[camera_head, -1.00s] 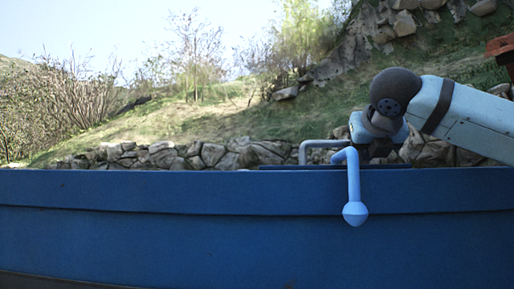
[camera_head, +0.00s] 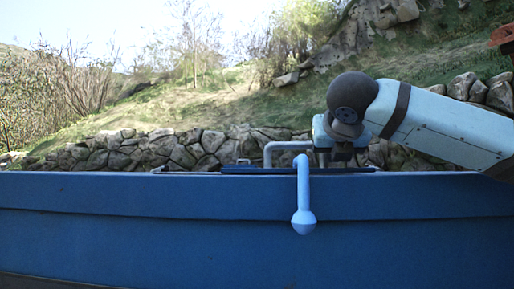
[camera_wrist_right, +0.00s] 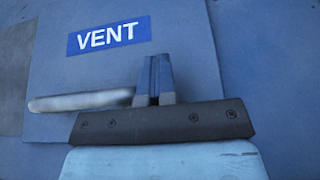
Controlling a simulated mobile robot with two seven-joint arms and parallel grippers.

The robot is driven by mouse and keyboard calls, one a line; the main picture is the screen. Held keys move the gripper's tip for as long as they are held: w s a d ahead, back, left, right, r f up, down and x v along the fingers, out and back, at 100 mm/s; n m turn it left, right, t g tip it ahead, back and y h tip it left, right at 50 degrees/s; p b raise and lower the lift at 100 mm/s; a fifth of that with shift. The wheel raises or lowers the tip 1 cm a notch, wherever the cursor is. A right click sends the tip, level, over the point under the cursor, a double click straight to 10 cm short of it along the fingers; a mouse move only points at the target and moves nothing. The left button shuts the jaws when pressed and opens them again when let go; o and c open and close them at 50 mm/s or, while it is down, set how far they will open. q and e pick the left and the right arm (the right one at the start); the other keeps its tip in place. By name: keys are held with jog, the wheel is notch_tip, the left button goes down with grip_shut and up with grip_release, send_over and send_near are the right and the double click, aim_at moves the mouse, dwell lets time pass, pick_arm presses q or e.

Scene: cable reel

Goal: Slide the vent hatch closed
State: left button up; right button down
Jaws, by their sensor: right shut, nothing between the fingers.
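In the right wrist view the vent hatch is a flat blue panel (camera_wrist_right: 60,70) with a white-on-blue VENT label (camera_wrist_right: 110,35). A pale grey bar handle (camera_wrist_right: 80,101) runs across the panel. My right gripper (camera_wrist_right: 154,75) is shut and empty, with its fingers right beside the handle's right end; I cannot tell if they touch it. In the head view the grey handle (camera_head: 267,152) stands above the blue wall's top edge, and my right gripper (camera_head: 323,160) is at its right end, pointing down. The left gripper is not in view.
A long blue wall (camera_head: 130,240) fills the lower head view. A light blue rod with a bulb end (camera_head: 303,222) hangs in front of it. A stone wall (camera_head: 190,150) and grassy slope lie behind. The space above the wall to the left is clear.

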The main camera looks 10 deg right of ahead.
aim_at(270, 147)
jog(key=shift+w+a+r+p, duration=0.1)
jog(key=shift+w+a+p, duration=0.2)
jog(key=shift+a+p, duration=0.75)
jog(key=shift+w+a+f+p, duration=0.1)
jog(key=shift+w+a+p, duration=0.3)
jog(key=shift+a, duration=1.25)
jog(key=shift+w+a+r+p, duration=0.1)
jog(key=shift+w+a+p, duration=0.15)
jog(key=shift+a+p, duration=0.8)
jog(key=shift+s+a, duration=0.1)
jog(key=shift+a, duration=0.9)
jog(key=shift+s+a+r+p, duration=0.15)
jog(key=shift+a+p, duration=0.2)
jog(key=shift+a, duration=0.2)
jog(key=shift+w+a+r+p, duration=0.1)
jog(key=shift+a+p, duration=0.2)
jog(key=shift+a, duration=1.7)
jog(key=shift+d+r, duration=0.25)
jog(key=shift+r, duration=0.45)
jog(key=shift+d+r, duration=0.3)
jog(key=shift+r, duration=0.6)
